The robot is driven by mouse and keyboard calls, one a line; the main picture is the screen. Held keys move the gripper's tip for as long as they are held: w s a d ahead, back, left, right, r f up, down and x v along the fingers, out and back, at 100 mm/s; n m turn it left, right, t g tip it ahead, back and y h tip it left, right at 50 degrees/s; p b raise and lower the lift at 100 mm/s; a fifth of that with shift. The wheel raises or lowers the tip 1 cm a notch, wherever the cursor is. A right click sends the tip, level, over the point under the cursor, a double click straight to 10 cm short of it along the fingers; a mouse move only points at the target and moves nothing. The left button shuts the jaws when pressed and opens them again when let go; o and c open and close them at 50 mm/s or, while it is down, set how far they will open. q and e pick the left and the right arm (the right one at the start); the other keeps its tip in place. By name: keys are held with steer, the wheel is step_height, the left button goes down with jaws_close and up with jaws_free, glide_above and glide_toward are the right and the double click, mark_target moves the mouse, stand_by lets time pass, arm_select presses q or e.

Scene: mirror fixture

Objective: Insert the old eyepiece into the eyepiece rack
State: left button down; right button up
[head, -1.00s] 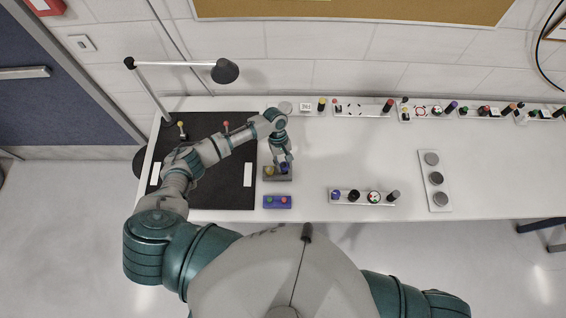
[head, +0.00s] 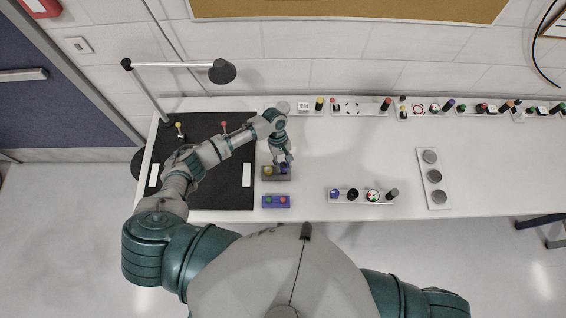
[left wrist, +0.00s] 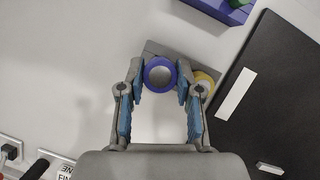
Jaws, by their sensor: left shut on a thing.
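The old eyepiece, a tube with a blue-purple ring (left wrist: 160,74), sits between my left gripper's fingertips in the left wrist view. My left gripper (head: 284,160) is shut on it. The grey eyepiece rack (head: 277,178) is right under the gripper in the head view and also shows behind the eyepiece in the left wrist view (left wrist: 154,47). A yellow-ringed piece (head: 268,171) stands in the rack's left part. The eyepiece is over the rack's right part; I cannot tell how deep it sits. My right gripper is out of view.
A blue block (head: 276,206) with green and red pieces lies in front of the rack. A black mat (head: 215,196) lies to the left, with a lamp (head: 222,71) behind. A white holder with knobs (head: 362,201) is to the right. The table's middle is clear.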

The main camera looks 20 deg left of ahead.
mark_target(283, 168)
arm_select(q)
steer(key=shift+f+b, duration=0.7)
steer(key=shift+f, duration=1.3)
steer(key=c, duration=0.7)
jaws_free()
steer(key=v, duration=1.2)
steer(key=shift+f, duration=0.15)
